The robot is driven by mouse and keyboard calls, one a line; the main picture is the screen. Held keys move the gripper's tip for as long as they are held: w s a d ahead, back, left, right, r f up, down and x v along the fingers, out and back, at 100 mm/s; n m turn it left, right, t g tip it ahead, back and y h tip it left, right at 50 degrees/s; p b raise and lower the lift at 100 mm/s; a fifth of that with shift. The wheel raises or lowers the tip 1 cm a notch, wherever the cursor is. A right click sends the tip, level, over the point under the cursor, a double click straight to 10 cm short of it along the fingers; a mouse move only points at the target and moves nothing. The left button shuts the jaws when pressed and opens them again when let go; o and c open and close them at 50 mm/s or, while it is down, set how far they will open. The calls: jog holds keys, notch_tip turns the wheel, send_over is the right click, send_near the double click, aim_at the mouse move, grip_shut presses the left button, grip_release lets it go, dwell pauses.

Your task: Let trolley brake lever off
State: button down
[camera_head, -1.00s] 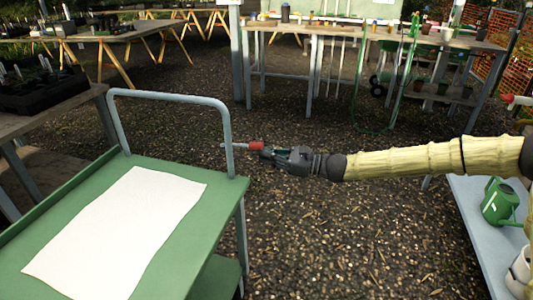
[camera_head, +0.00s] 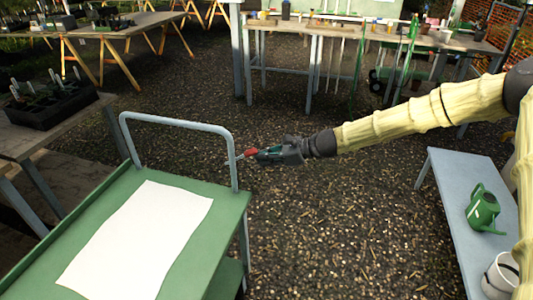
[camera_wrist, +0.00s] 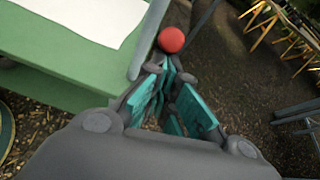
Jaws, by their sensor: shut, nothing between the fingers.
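The green trolley (camera_head: 225,205) stands at the left with a grey tube handle (camera_head: 180,122). A brake lever (camera_head: 233,160) sticks out beside the handle's right post and slants slightly up to its red knob (camera_head: 251,153). My gripper (camera_head: 261,155) is just right of the knob, pointing left at it. In the wrist view, the red knob (camera_wrist: 171,40) lies just beyond the tips of my gripper (camera_wrist: 168,67), whose teal-padded fingers are shut and empty. I cannot tell whether the tips touch the knob. The lever's rod is hidden in the wrist view.
A white sheet (camera_head: 140,240) lies on the trolley top. A grey bench (camera_head: 450,185) with a green watering can (camera_head: 482,208) and a white pot (camera_head: 500,277) stands at the right. A worktable (camera_head: 330,30) is at the back. The gravel between is clear.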

jog(key=shift+r, duration=0.25)
jog(key=shift+a+r+p, duration=0.1)
jog(key=shift+r+p, duration=0.55)
jog(key=shift+r, duration=0.15)
jog(key=shift+f, duration=0.1)
jog(key=d+f+v, duration=0.1)
jog(key=v, duration=1)
jog(key=shift+d+b, duration=0.2)
jog(key=shift+b, duration=0.15)
